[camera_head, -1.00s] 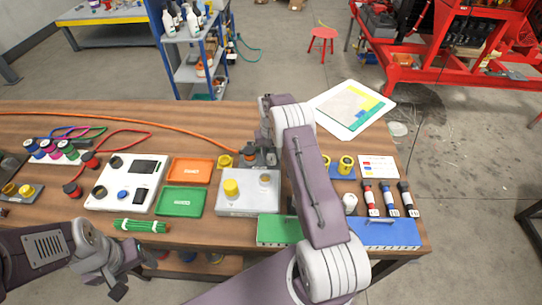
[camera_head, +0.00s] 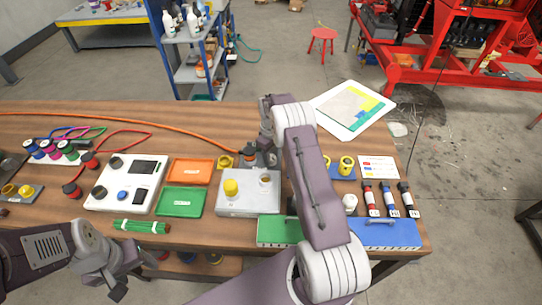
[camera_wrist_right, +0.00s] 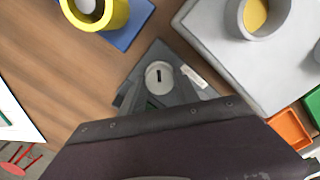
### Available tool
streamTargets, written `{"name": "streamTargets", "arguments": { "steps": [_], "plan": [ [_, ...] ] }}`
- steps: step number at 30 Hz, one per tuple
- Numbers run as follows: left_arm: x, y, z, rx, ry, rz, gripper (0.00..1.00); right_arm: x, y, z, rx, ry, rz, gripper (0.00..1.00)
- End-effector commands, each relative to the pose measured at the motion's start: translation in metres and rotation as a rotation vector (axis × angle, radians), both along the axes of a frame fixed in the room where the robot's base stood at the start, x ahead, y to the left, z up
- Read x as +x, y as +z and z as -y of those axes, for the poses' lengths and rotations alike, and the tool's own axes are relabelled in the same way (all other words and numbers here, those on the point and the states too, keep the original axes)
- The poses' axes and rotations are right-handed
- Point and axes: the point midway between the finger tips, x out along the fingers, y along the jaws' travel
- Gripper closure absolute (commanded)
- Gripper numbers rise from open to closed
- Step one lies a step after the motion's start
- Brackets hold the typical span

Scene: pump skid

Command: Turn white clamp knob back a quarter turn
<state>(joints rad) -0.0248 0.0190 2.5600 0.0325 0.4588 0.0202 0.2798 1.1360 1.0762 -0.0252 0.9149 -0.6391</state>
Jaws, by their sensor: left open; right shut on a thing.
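The white clamp knob (camera_wrist_right: 158,75) is round with a short dark mark on top, seen in the right wrist view. My right gripper (camera_wrist_right: 157,84) is shut on it, its dark grey fingers close around it. In the head view my right gripper (camera_head: 262,158) is beyond the grey box, and my arm hides the knob there. My left gripper (camera_head: 122,274) is open and empty at the lower left, in front of the table edge.
The grey box (camera_head: 240,208) with a yellow knob (camera_head: 231,188) stands close to my right gripper. A blue pad (camera_wrist_right: 133,25) with a yellow cup (camera_wrist_right: 98,12) is on its other side. Orange (camera_head: 190,170) and green (camera_head: 182,201) trays lie left.

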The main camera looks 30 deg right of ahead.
Motion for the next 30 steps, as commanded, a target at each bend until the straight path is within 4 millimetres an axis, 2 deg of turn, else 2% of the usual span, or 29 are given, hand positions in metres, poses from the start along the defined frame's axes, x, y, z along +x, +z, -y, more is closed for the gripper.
{"name": "streamTargets", "arguments": {
  "steps": [18, 19, 21, 30],
  "plan": [
    [0.0, 0.0002, 0.0, 0.0, 0.0, 0.0, 0.41, 0.001, 0.0013, 0.001, -0.003, 0.035, 0.003, 1.0],
    [0.0, 0.0002, 0.0, 0.0, 0.0, 0.0, 0.41, 0.001, 0.0013, 0.001, -0.003, 0.035, 0.003, 0.54],
    [0.0, 0.0002, 0.0, 0.0, 0.0, 0.0, 0.41, 0.0009, 0.0012, 0.0009, -0.002, 0.035, 0.003, 0.41],
    [0.0, -0.0003, 0.0, 0.0, 0.0, 0.0, 0.41, 0.0005, 0.0021, 0.0004, -0.001, 0.033, 0.002, 0.41]
  ]
}}
